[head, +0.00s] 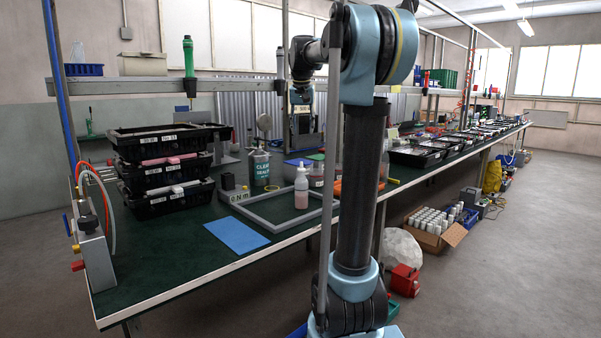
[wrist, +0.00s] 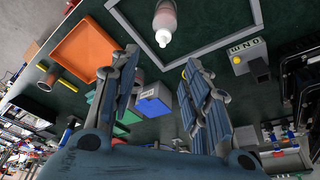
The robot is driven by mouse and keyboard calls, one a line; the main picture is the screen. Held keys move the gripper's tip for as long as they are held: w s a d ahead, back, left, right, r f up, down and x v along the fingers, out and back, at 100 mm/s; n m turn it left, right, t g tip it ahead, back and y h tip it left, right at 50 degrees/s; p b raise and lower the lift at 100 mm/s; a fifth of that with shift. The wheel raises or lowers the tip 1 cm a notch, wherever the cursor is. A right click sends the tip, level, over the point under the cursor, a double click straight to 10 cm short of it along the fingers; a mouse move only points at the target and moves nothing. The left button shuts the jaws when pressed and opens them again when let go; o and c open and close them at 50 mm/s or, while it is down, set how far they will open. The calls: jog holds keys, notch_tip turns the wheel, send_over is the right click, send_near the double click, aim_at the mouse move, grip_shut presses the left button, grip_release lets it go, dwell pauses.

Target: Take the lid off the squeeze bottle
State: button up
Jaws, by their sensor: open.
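The squeeze bottle (head: 301,190) stands upright on the green bench, inside a grey rectangular frame (head: 262,222). It holds pinkish liquid and has a pale lid with a nozzle (head: 301,168). In the wrist view the bottle (wrist: 165,18) shows at the top centre, its white lid (wrist: 163,38) facing the camera. My gripper (wrist: 162,62) is open and empty, its two fingers apart below the bottle in that picture. In the head view my gripper (head: 303,125) hangs above the bench, higher than the bottle and apart from it.
Stacked black trays (head: 166,200) stand at the left. A blue sheet (head: 236,236) lies in front of the frame. An orange tray (wrist: 82,52) and a blue box (wrist: 152,100) are near my fingers.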

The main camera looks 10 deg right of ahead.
jog(key=w, duration=0.1)
send_over(302, 169)
notch_tip(302, 169, down, 11)
jog(key=shift+r, duration=0.1)
jog(key=shift+x, duration=2.7)
jog(key=shift+s+a, duration=0.1)
jog(key=shift+a, duration=0.1)
jog(key=c, duration=0.7)
